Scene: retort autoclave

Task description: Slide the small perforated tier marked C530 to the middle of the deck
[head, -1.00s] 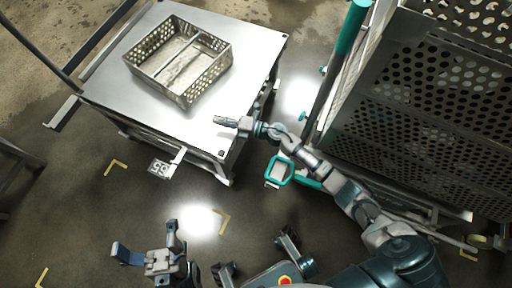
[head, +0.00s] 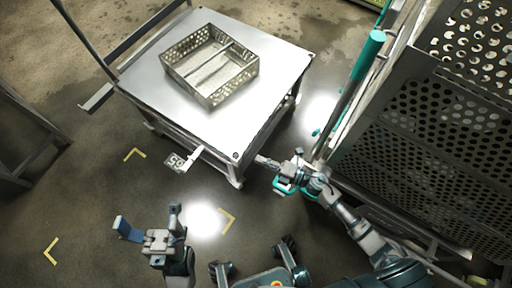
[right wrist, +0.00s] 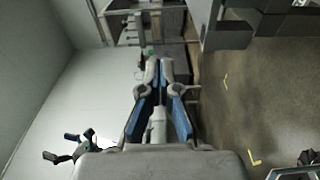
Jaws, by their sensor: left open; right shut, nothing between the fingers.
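The small perforated metal tier (head: 250,73), an open tray with a central divider, sits flat on the bare metal deck (head: 160,103), a little toward the far side from its middle. No C530 mark is legible on it. My right gripper (head: 261,159) is shut and empty, just off the deck's near right corner and apart from the tier. Its fingers (right wrist: 162,65) also show in the right wrist view, where the tier cannot be made out. My left gripper (head: 147,222) is open and empty above the floor, well short of the deck.
A tall perforated cage (head: 400,130) with a teal-capped post (head: 368,55) stands close on the right. A small numbered plate (head: 176,162) hangs at the deck's near side. Bare deck lies around the tier, widest on the near side. Yellow marks lie on the floor.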

